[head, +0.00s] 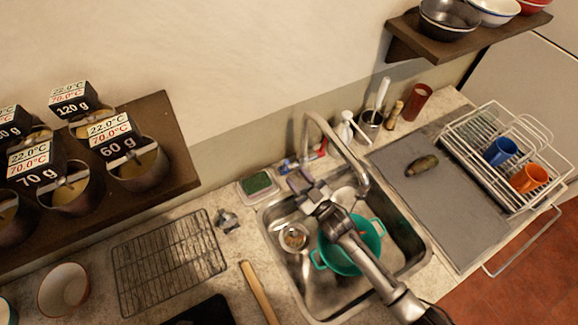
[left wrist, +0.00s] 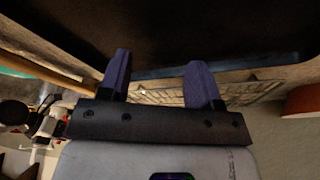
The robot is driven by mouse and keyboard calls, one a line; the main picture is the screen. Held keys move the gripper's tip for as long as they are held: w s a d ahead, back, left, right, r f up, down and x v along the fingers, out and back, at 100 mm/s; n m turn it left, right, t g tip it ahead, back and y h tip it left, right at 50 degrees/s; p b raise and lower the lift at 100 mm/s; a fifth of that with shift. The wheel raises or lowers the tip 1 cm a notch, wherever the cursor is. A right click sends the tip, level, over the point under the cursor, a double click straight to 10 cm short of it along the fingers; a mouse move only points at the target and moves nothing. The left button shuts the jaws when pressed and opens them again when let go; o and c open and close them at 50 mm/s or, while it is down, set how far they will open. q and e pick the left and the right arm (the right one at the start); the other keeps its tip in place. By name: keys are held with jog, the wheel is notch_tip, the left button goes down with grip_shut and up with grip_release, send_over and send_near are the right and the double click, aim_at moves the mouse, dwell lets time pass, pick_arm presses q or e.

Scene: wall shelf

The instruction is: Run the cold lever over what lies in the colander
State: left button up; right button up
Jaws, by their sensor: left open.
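The teal colander (head: 374,245) sits in the steel sink (head: 408,240); my right arm crosses over it and hides much of its inside, so I cannot make out what lies in it. The tall curved tap (head: 344,150) stands at the sink's back edge. I cannot clearly pick out a cold lever; red and blue bits show near the tap's base. My right gripper (head: 299,192) is over the sink's back left part, its purple fingers apart, with nothing seen between them. My left gripper (left wrist: 158,75) shows only in the left wrist view, open and empty.
A small strainer (head: 294,237) is at the sink's left. A green sponge (head: 257,184) lies behind it. A wire rack (head: 168,262) and a wooden rod (head: 260,293) lie left. A grey board (head: 445,205) and dish rack (head: 480,140) are right. Shelves overhang the back.

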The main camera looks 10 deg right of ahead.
jog(key=v, duration=0.8)
jog(key=shift+s, duration=0.2)
jog(key=shift+d, duration=0.1)
